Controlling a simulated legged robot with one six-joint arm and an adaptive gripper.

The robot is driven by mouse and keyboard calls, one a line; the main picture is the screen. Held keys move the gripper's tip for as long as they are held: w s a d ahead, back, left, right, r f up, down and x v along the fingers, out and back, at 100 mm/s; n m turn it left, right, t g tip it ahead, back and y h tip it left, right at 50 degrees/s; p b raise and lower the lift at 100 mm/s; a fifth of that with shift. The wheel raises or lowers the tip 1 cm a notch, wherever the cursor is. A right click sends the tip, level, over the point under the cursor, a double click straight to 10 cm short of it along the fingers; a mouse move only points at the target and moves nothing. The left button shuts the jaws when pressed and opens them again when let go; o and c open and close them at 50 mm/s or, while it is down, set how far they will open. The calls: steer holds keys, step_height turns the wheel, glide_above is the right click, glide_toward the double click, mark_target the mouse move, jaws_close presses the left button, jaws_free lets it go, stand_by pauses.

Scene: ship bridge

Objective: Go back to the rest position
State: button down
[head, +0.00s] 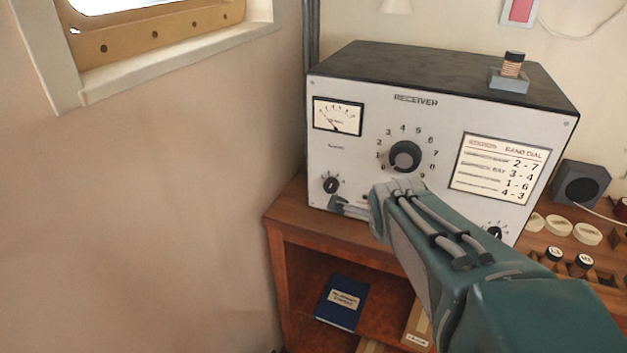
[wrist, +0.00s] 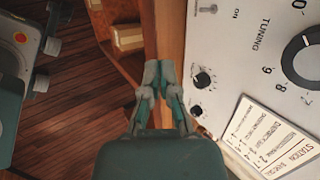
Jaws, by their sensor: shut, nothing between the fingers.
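My gripper (wrist: 158,75) is shut and empty, with its fingertips together in the wrist view. In the head view my teal arm reaches in from the lower right, and part of my gripper (head: 347,207) shows low in front of the receiver. The receiver (head: 350,165) is a white-fronted box with a black top, a meter, a large tuning dial (head: 405,156) and a small knob (head: 331,185) at lower left. In the wrist view, its front panel (wrist: 230,75) lies right of my fingers. I cannot tell whether they touch it. My arm hides part of the panel's lower edge.
The receiver stands on a wooden shelf unit (head: 284,215) holding a blue book (head: 342,302). A dark speaker box (head: 582,184) and several round pieces are at right.

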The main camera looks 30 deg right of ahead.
steer(key=s+a+n+y, duration=0.2)
steer(key=s+a+n, duration=0.1)
steer(key=a+n, duration=0.6)
steer(key=s+a+r+n+y, duration=0.1)
steer(key=s+a+n, duration=0.3)
steer(key=a+n, duration=0.6)
steer(key=n+y, duration=0.1)
steer(key=n, duration=0.7)
steer(key=shift+r, duration=0.25)
